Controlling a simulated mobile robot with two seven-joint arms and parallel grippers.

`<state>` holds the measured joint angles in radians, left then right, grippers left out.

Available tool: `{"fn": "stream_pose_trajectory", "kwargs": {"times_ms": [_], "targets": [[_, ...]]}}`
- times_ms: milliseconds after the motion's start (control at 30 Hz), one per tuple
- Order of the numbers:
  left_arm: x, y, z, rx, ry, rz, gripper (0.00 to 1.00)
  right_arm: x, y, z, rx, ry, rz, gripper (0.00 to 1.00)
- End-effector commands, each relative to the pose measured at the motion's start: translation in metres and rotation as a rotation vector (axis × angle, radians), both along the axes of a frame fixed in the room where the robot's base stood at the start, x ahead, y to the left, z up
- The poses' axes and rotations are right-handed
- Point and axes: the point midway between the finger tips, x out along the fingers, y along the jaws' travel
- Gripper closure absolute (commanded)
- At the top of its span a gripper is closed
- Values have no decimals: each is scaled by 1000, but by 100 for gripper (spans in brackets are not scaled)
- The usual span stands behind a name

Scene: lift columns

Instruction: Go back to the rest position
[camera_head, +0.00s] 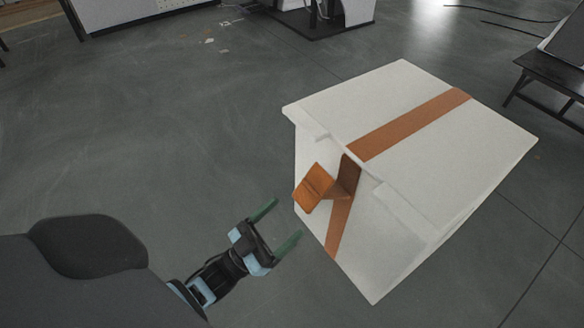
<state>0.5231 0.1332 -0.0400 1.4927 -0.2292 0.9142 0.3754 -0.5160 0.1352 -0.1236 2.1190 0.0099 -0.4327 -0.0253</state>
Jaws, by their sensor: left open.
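My left gripper (276,226) is open and empty, with its two green fingers spread apart. It is to the left of the white box-like block (425,125) and appears apart from it. A brown strap (410,121) runs across the block's top and down its near side. A brown folded flap (314,187) sticks out from the near edge, just above and to the right of the left gripper's fingers. My right gripper is not in view.
The grey floor (190,120) is open to the left of the block. A dark bench (553,73) stands at the right edge. White and black furniture (330,15) stands at the back. Dark cables (500,15) lie on the floor at the back right.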

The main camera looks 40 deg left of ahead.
Motion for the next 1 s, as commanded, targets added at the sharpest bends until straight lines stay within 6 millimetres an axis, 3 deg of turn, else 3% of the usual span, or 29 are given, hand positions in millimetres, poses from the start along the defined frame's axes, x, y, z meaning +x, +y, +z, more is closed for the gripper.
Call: {"fn": "stream_pose_trajectory", "kwargs": {"times_ms": [200,767,867,1000], "targets": [[-11,4,-6,1,0,0,24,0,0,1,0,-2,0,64],[-11,4,-5,0,-1,-1,24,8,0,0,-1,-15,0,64],[-11,4,6,0,-8,-1,24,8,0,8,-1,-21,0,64],[-10,4,46,0,-34,-1,24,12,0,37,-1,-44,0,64]]}}
